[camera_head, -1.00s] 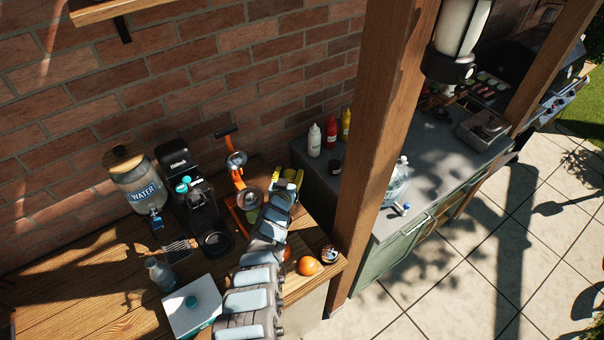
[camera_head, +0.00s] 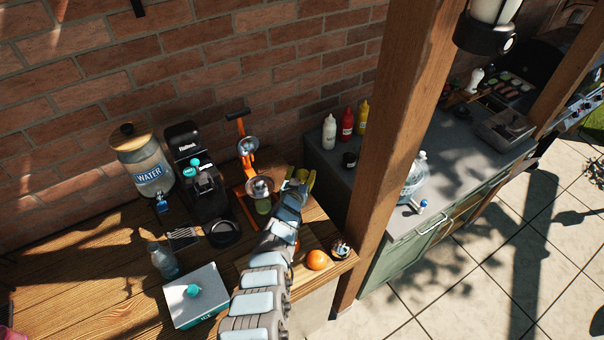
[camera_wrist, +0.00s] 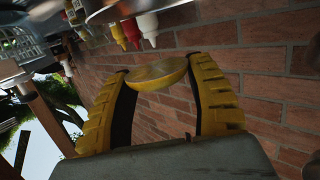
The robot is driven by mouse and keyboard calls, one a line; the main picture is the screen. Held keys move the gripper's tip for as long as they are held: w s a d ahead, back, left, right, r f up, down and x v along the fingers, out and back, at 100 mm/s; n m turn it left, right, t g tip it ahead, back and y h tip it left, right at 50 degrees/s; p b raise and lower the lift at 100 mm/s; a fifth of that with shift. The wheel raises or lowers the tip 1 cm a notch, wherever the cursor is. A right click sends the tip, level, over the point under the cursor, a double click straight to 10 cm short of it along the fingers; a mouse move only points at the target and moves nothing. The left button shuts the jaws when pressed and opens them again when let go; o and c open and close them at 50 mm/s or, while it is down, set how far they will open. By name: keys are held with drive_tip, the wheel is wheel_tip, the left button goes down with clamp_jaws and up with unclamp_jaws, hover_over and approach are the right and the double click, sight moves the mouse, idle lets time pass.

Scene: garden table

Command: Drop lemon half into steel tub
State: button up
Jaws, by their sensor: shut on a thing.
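In the wrist view, my gripper (camera_wrist: 158,88) has its two yellow fingers closed around the lemon half (camera_wrist: 158,75), held between the fingertips with a pale face showing. In the head view, my gripper (camera_head: 306,180) is above the far right part of the wooden counter, just right of the orange juicer; the lemon half cannot be made out there. A grey, open tub (camera_head: 505,131) that looks like the steel tub stands on the far grey counter, beyond the wooden post and well away from my gripper. Its contents are unclear.
A thick wooden post (camera_head: 398,130) stands between the two counters. The juicer (camera_head: 258,186), an orange (camera_head: 317,260) and a white ice box (camera_head: 196,296) are near my arm. Sauce bottles (camera_head: 347,124) and a water jug (camera_head: 413,180) stand on the grey counter (camera_head: 385,135).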

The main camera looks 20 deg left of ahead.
drive_tip(key=o, duration=1.2)
drive_tip(key=shift+s+f, duration=0.1)
drive_tip(key=shift+s, duration=0.05)
